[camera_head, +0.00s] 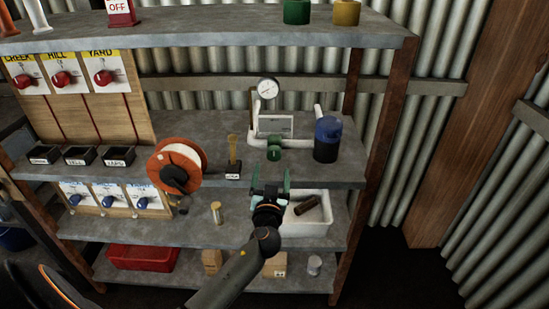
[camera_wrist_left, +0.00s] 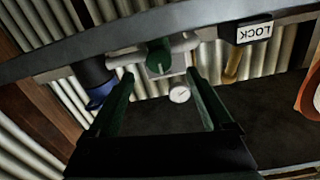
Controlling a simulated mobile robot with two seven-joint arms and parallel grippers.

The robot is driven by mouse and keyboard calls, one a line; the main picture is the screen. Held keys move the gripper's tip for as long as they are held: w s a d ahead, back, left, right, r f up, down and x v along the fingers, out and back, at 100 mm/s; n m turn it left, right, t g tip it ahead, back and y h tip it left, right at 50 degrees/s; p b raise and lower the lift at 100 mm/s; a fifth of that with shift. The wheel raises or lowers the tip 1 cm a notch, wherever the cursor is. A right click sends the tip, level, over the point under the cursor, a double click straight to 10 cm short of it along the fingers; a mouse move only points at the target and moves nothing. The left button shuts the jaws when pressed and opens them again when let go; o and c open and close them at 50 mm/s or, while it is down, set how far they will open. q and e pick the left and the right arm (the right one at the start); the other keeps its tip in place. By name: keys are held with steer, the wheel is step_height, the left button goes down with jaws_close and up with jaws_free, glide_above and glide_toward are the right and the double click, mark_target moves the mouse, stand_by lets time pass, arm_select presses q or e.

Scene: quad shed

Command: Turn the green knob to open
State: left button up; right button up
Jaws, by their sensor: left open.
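The green knob (camera_head: 274,154) sits on the white pipework (camera_head: 258,140) at the front of the middle shelf, below a round gauge (camera_head: 268,88). The knob also shows in the left wrist view (camera_wrist_left: 158,57), near the top and between the fingers' lines. My left gripper (camera_head: 271,176) is open and empty, with its green fingers spread. It is just in front of and below the knob at the shelf edge, apart from it as far as I can tell. The wrist view shows the gripper (camera_wrist_left: 161,75) with a clear gap between its fingertips. My right gripper is not in view.
A blue-topped canister (camera_head: 327,140) stands right of the knob. An orange reel (camera_head: 178,166) and a small labelled post (camera_head: 233,160) are to the left. A white tray (camera_head: 318,229) lies on the shelf below. Red switches (camera_head: 62,78) are at upper left.

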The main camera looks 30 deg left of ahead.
mark_target(274, 157)
arm_select(q)
steer(key=x, duration=0.5)
steer(key=shift+w+a, duration=0.1)
steer(key=shift+w, duration=0.2)
steer(key=shift+w+a, duration=0.35)
steer(key=shift+w, duration=0.3)
jaws_close()
